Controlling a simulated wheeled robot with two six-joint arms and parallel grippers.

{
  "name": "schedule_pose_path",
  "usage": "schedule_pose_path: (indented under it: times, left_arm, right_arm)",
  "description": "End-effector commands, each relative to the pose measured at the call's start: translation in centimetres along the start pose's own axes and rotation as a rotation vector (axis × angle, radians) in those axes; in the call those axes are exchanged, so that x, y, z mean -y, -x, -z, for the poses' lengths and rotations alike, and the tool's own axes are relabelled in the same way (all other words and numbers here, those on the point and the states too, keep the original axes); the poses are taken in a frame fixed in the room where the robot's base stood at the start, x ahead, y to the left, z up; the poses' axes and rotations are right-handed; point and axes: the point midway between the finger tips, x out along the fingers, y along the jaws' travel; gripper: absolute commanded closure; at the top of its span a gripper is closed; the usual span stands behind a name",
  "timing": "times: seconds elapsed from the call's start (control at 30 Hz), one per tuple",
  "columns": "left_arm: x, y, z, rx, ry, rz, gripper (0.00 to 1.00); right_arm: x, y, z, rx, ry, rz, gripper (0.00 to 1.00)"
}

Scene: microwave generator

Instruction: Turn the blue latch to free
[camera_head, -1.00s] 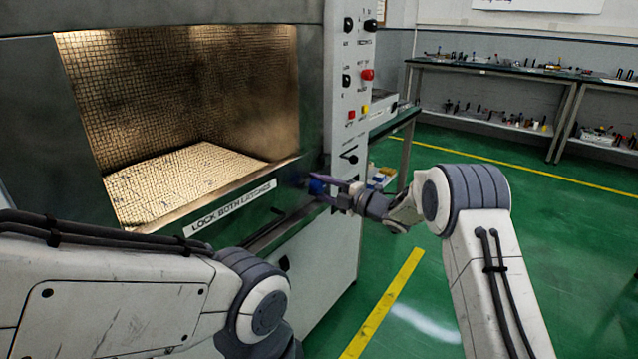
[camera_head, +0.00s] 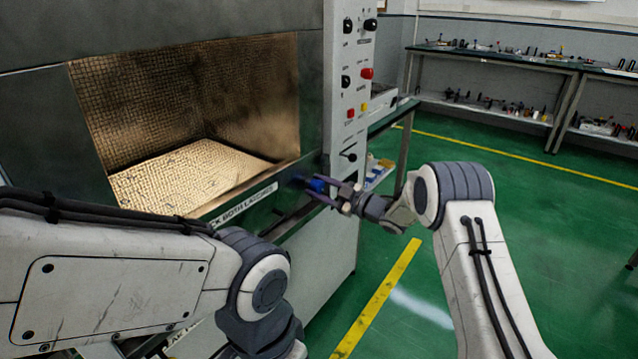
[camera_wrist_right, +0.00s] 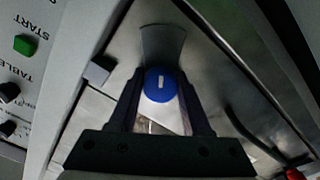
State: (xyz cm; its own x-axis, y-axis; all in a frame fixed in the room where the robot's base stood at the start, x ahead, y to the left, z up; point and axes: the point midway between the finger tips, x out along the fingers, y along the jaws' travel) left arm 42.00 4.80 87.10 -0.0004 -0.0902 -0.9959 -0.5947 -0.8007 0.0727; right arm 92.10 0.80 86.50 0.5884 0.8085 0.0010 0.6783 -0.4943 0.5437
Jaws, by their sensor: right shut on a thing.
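The blue latch (camera_head: 317,185) is on the front of the big grey machine, below the right corner of its open chamber. In the right wrist view its round blue knob (camera_wrist_right: 161,84) has a white mark that runs almost upright in the picture. A flared metal piece (camera_wrist_right: 162,42) shows beyond the knob. My right gripper (camera_head: 321,187) reaches the latch from the right, with one finger on each side of the knob, shut on it. My left arm crosses the lower left, but its gripper is out of view.
The chamber (camera_head: 200,110) stands open with a mesh lining. A label strip (camera_head: 245,203) below it is partly covered by my left arm. A control panel (camera_head: 350,95) with knobs and buttons rises above the latch. Green floor is clear at the right.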

Motion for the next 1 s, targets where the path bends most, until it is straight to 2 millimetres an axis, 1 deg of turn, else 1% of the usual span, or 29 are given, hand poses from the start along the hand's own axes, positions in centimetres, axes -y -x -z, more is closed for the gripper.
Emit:
schedule_pose_path:
  times: [0.03,0.3,0.8,0.83,0.87,0.9,1.0]
  left_arm:
    - [-0.02,0.3,0.02,0.0,0.0,0.0,0.5]
    - [-0.05,0.69,0.04,0.0,0.0,0.0,0.5]
    - [-0.05,0.72,0.04,0.0,0.0,0.0,0.5]
    - [-0.05,0.72,0.04,0.0,0.0,0.0,0.5]
    - [-0.05,0.72,0.04,0.0,0.0,0.0,0.5]
    - [-0.05,0.72,0.04,0.0,0.0,0.0,0.5]
    - [-0.05,0.73,0.04,0.0,0.0,0.0,0.5]
  right_arm:
    - [0.28,0.17,-0.3,0.008,-0.029,0.006,1.0]
    - [0.42,0.16,-0.42,0.008,-0.11,0.007,1.0]
    - [0.59,0.13,-0.54,0.01,-0.128,0.009,1.0]
    - [0.6,0.12,-0.54,0.01,-0.128,0.009,0.4]
    - [0.58,0.11,-0.53,0.01,-0.128,0.009,0.29]
    - [0.54,0.1,-0.48,0.009,-0.127,0.008,0.23]
    - [0.41,0.05,-0.34,0.006,-0.124,0.006,0.23]
